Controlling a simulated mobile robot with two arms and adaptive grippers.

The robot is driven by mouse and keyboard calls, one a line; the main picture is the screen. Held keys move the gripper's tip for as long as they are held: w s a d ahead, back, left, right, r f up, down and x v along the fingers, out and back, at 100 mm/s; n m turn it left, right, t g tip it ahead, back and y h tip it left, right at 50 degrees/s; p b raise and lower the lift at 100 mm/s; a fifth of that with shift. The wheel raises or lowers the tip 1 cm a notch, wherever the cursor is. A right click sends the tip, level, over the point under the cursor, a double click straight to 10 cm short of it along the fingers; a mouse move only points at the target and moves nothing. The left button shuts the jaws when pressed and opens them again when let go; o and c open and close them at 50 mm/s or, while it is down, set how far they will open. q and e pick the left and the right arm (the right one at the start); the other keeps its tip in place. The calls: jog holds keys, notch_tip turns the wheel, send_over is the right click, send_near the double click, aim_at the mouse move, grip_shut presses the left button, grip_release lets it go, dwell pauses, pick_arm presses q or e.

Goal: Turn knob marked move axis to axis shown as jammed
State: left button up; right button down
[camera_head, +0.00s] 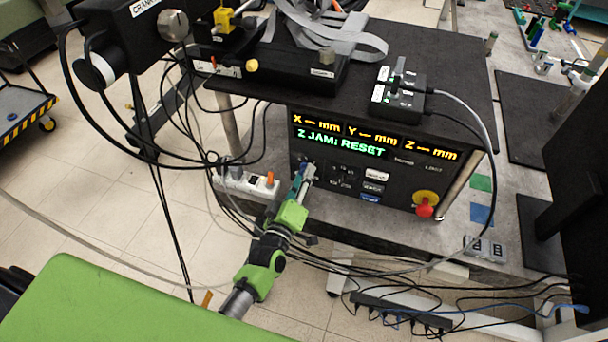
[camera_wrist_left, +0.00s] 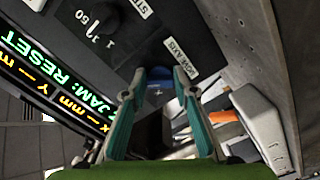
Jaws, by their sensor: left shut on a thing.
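The control panel (camera_head: 335,157) is a black box under the dark tabletop. Its display (camera_head: 340,141) reads "Z JAM: RESET" in green under X, Y and Z mm fields, and shows sideways in the left wrist view (camera_wrist_left: 40,70). My left gripper (camera_head: 306,170) is at the panel's left side. In the left wrist view its teal fingers (camera_wrist_left: 159,80) are shut on a dark blue knob (camera_wrist_left: 173,76) beside the "MOVE AXIS" label (camera_wrist_left: 181,59). The fingers hide part of the knob, and I cannot read where it points. My right gripper is not in view.
Another black knob (camera_wrist_left: 106,22) marked with numbers sits close by on the panel. A red emergency button (camera_head: 425,210) is at the panel's lower right. Cables hang left of the panel, near my left arm.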

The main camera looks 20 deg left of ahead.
pick_arm(q)
jog(key=shift+f+m, duration=0.1)
jog(key=shift+m, duration=0.9)
jog(key=o, duration=1.1)
jog(key=shift+s, duration=0.2)
jog(key=s, duration=1.1)
jog(key=shift+s+a, duration=0.25)
jog(key=shift+s, duration=0.1)
jog(key=shift+f, duration=0.1)
